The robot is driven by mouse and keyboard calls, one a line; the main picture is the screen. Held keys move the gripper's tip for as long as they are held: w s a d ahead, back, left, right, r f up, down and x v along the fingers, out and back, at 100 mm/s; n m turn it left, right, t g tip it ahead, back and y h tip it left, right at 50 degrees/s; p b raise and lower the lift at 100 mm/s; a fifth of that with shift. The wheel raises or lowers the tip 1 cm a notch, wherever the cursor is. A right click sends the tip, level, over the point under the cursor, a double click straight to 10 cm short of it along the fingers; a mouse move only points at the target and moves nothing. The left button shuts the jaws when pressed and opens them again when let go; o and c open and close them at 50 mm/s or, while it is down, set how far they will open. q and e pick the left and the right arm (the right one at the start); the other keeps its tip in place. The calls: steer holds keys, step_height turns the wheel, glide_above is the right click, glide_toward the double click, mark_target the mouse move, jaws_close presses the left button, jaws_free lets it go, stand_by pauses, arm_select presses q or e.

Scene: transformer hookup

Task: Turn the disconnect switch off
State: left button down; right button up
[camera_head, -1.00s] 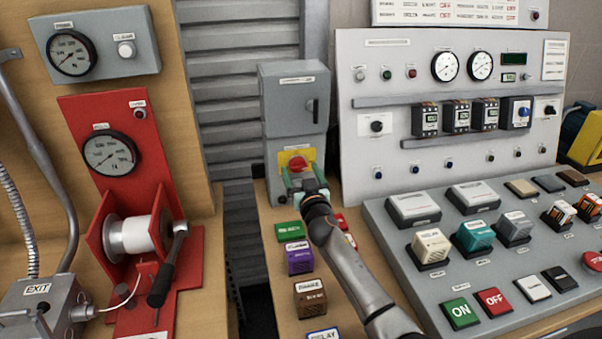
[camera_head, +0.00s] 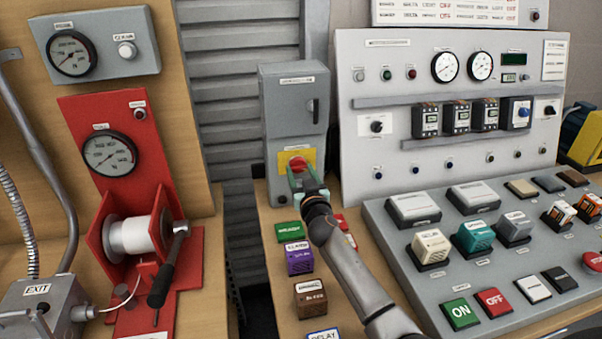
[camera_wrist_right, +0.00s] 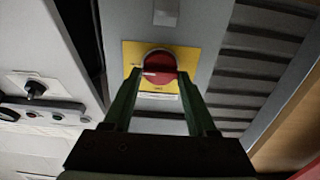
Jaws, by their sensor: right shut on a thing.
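The disconnect switch is a red rotary knob (camera_head: 298,163) on a yellow plate (camera_head: 311,155), low on the front of a grey cabinet (camera_head: 292,115). In the right wrist view the red knob (camera_wrist_right: 159,66) sits between the tips of my right gripper (camera_wrist_right: 158,78), with a pale mark across its face. My right gripper (camera_head: 302,178) is shut on the knob, its green fingers on either side. The fingers hide part of the knob's lower side. My left gripper does not show.
A sloped grey console (camera_head: 470,285) with several blocks and ON and OFF buttons lies right of my arm. Labelled blocks, such as a purple one (camera_head: 299,258), line the wooden bench beside the arm. A red winch stand (camera_head: 185,270) is at left.

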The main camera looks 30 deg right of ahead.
steer(key=n, duration=0.4)
steer(key=shift+f+n+b, duration=0.1)
steer(key=shift+n+b, duration=0.3)
steer(key=n, duration=0.4)
steer(key=shift+a+n, duration=0.1)
steer(key=shift+n, duration=0.2)
steer(key=n, duration=0.4)
steer(key=shift+f+n, duration=0.1)
steer(key=shift+n, duration=2.2)
steer(key=o, duration=1.4)
steer(key=shift+c, duration=0.2)
